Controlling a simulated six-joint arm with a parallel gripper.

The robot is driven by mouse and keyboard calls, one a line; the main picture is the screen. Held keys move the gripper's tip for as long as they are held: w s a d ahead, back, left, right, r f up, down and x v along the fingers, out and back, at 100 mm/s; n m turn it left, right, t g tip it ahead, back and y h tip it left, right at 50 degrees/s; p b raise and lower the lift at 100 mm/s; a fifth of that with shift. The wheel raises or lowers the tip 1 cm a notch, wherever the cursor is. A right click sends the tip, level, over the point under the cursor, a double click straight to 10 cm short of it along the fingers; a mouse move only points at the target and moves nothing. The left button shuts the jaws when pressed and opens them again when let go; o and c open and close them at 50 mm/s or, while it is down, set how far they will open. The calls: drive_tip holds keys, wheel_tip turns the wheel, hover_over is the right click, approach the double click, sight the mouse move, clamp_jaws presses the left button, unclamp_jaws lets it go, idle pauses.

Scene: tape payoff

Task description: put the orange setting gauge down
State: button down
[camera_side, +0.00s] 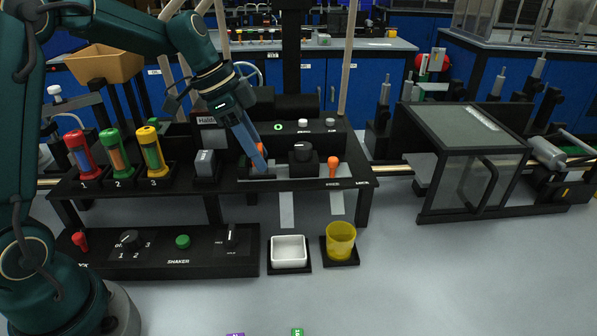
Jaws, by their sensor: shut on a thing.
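My gripper (261,163) points down at the middle of the black raised bench, at the left end of a pale strip. It is shut on the orange setting gauge (261,149), of which only a small orange patch shows beside the fingers. The fingers hide most of the gauge. I cannot tell whether it touches the surface below.
A black knob block (302,158) and an orange-topped lever (333,166) stand just right. A grey block (205,165) and red, green and yellow cylinders (115,152) stand left. A white dish (289,251) and yellow cup (340,241) sit in front, below the bench.

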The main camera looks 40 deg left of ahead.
drive_tip(key=c, duration=0.5)
unclamp_jaws()
drive_tip(key=shift+f, duration=0.15)
drive_tip(key=v, duration=1.1)
drive_tip(key=shift+s+d+f+n+t+y, duration=0.5)
drive_tip(key=shift+s+d+f+n, duration=0.85)
drive_tip(key=shift+s, duration=1.3)
drive_tip(key=shift+s+d+f+n+t+y, duration=0.3)
drive_tip(key=shift+s+d+f+n+y, duration=0.5)
drive_tip(key=shift+s+n, duration=1.4)
drive_tip(key=shift+s+d+f+n+t+y, duration=0.35)
drive_tip(key=shift+s+d+f+n, duration=0.85)
drive_tip(key=shift+s, duration=1.95)
drive_tip(key=shift+d+f+m, duration=0.1)
drive_tip(key=shift+f+m, duration=0.15)
